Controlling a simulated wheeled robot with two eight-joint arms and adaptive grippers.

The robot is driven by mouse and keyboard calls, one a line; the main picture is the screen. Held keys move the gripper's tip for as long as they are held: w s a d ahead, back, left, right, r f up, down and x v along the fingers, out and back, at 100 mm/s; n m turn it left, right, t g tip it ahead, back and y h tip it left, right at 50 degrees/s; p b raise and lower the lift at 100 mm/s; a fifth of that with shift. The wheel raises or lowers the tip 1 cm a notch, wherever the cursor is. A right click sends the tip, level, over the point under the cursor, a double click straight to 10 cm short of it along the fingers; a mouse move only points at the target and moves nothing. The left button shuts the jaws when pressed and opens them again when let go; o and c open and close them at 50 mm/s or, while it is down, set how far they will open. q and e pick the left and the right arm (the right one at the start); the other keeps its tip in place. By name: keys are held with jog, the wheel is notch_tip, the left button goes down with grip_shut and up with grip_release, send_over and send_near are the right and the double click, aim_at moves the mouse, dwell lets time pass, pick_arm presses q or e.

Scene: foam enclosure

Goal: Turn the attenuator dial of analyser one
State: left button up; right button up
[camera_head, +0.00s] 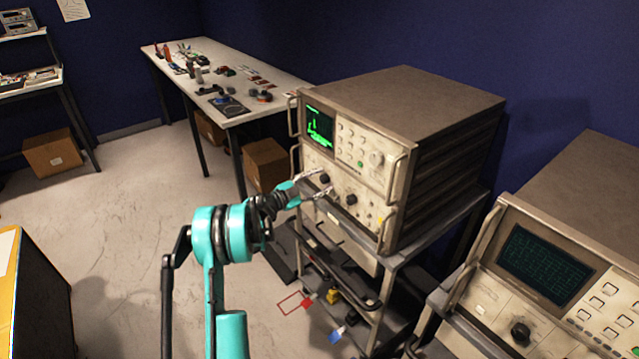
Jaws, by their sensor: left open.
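A beige analyser (440,110) with a lit green screen (320,125) stands on a cart in the middle. Its lower front panel carries a dark dial (325,178) and a second dark dial (351,200) to the right. I cannot tell which one is the attenuator dial. My left gripper (325,187) is open in front of this lower panel, with its fingertips close to the two dark dials. I cannot tell whether it touches either. The fingers seem to hold nothing. My right gripper is not in view.
A second analyser (545,266) with a dark dial (520,332) stands at the right. Front handles (391,179) stick out from the middle analyser. A white table (215,72) with small parts stands behind, with cardboard boxes (265,165) below. The floor at left is partly clear.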

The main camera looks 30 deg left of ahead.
pick_arm(q)
grip_shut()
jog(key=m, duration=0.3)
jog(key=shift+m, duration=0.4)
jog(key=shift+m+b, duration=0.35)
jog(key=shift+m, duration=1.55)
